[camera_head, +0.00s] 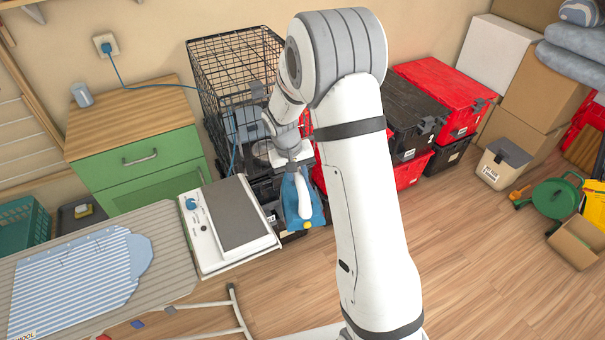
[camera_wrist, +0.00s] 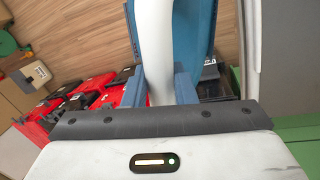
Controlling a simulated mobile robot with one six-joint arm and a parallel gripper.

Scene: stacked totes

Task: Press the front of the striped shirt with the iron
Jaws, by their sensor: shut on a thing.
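The blue-and-white striped shirt (camera_head: 70,290) lies spread on the ironing board (camera_head: 165,250) at the lower left of the head view. The blue iron (camera_head: 291,207) hangs in my gripper (camera_head: 299,172), to the right of the board and beside the iron rest. In the wrist view my gripper (camera_wrist: 160,85) is shut on the iron's white handle (camera_wrist: 157,40), with the blue body (camera_wrist: 190,40) beyond it. The iron's soleplate is hidden. The iron is apart from the shirt.
The iron rest (camera_head: 232,222), white with a grey plate, stands at the board's right end. A green cabinet (camera_head: 140,160) is behind the board. A wire crate (camera_head: 225,80) and red and black totes (camera_head: 450,95) stand behind my arm. A cord (camera_head: 125,75) runs from a wall socket.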

